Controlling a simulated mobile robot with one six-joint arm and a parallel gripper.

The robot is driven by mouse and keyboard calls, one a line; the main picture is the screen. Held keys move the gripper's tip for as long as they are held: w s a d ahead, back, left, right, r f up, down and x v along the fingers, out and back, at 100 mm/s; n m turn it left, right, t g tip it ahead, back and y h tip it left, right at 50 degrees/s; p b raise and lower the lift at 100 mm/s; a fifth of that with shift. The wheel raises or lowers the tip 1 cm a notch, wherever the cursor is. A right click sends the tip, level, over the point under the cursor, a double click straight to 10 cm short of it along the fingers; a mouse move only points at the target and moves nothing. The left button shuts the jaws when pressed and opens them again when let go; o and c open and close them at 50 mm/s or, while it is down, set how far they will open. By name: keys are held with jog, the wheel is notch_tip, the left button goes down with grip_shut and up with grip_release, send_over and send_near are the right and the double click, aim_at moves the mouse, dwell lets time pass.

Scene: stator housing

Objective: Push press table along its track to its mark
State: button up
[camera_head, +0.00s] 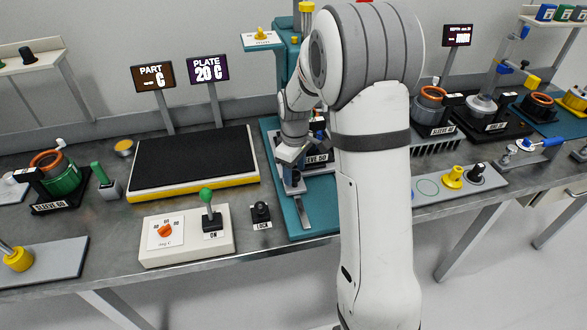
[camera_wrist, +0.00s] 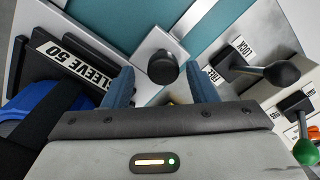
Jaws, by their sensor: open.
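The press base (camera_head: 313,222) is a teal plate with a pale metal track strip (camera_head: 304,212) at its front. My arm hides much of the press. A grey plate with a round black knob (camera_wrist: 163,68) shows in the wrist view, over the teal surface; it looks like the front of the press table. My gripper (camera_wrist: 162,88) is open, with one blue finger on each side of the knob and nothing clearly gripped. In the head view my gripper (camera_head: 292,172) is low over the track. A block labelled SLEEVE 50 (camera_wrist: 75,62) stands beside it. I cannot make out the mark.
A LOCK-labelled lever with a black knob (camera_head: 261,211) stands left of the base; it also shows in the wrist view (camera_wrist: 280,73). A control box with a green-knobbed lever (camera_head: 207,196) and a black pad (camera_head: 193,160) are further left. A coloured-knob plate (camera_head: 430,188) is right.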

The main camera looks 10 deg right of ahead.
notch_tip(320, 180, up, 8)
jog(key=shift+f, duration=0.1)
dwell(0.4)
jog(key=shift+s, duration=0.1)
dwell(0.4)
